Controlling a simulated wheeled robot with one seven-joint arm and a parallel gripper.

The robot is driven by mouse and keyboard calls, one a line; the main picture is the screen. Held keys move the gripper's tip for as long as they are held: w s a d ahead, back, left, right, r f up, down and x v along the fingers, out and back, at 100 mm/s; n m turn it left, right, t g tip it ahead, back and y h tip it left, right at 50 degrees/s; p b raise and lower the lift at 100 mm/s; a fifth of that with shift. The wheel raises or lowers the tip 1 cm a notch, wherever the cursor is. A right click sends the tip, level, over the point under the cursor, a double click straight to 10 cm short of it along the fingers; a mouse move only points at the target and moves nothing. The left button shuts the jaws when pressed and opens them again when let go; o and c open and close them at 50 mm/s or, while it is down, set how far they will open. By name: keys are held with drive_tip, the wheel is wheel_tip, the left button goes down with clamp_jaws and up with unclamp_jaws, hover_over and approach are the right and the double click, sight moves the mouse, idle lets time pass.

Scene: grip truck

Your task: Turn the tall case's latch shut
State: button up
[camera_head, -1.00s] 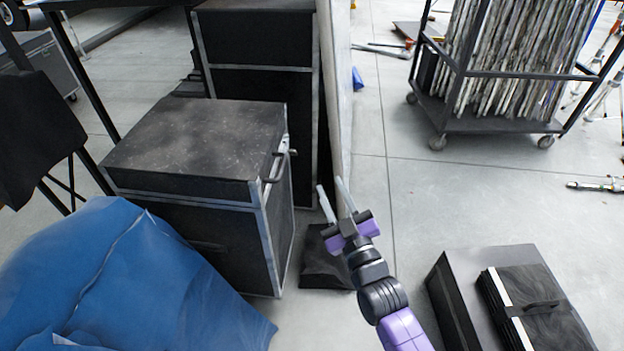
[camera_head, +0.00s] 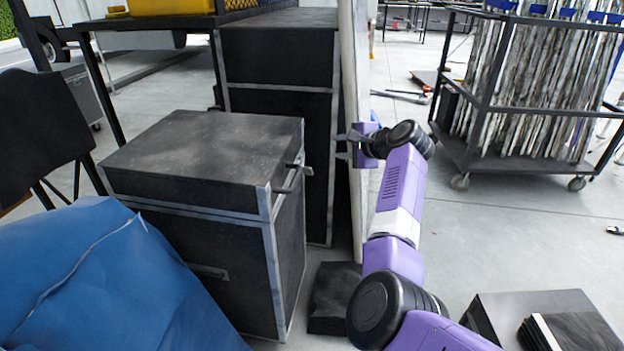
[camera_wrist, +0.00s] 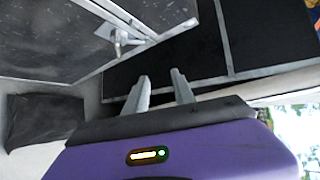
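A black case with metal edges (camera_head: 205,165) stands at the centre left. A dark lever-like latch (camera_head: 290,178) sticks out from its right side; it shows as a metal piece in the wrist view (camera_wrist: 122,39). Behind it stands a taller black case (camera_head: 278,60), also in the wrist view (camera_wrist: 195,58); I make out no latch on it. My gripper (camera_head: 343,146) is at the taller case's right edge, beyond the latch. In the wrist view its two fingers (camera_wrist: 160,88) are apart with nothing between them. I cannot tell whether they touch the case.
A white panel (camera_head: 357,100) stands upright just right of the taller case. A blue cover (camera_head: 100,280) fills the lower left. A small dark block (camera_head: 333,297) lies on the floor by the front case. A loaded cart (camera_head: 520,110) stands at the back right.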

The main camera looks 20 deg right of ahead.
sight(312, 171)
drive_tip(key=shift+w+a+f+m+g+y+b, duration=0.4)
drive_tip(key=shift+w+a+f+b, duration=0.2)
drive_tip(key=shift+a+f, duration=0.65)
drive_tip(key=shift+w+a+f+m+g+y+b, duration=0.25)
drive_tip(key=shift+w+a+f+m+y+b, duration=0.25)
drive_tip(key=shift+a+f, duration=0.75)
drive_tip(key=shift+w+a+f+m+g+y+b, duration=0.35)
drive_tip(key=shift+w+a+f+m+b, duration=0.25)
drive_tip(key=shift+a+f, duration=0.65)
drive_tip(key=shift+d+f, duration=0.15)
drive_tip(key=shift+d, duration=0.05)
clamp_jaws()
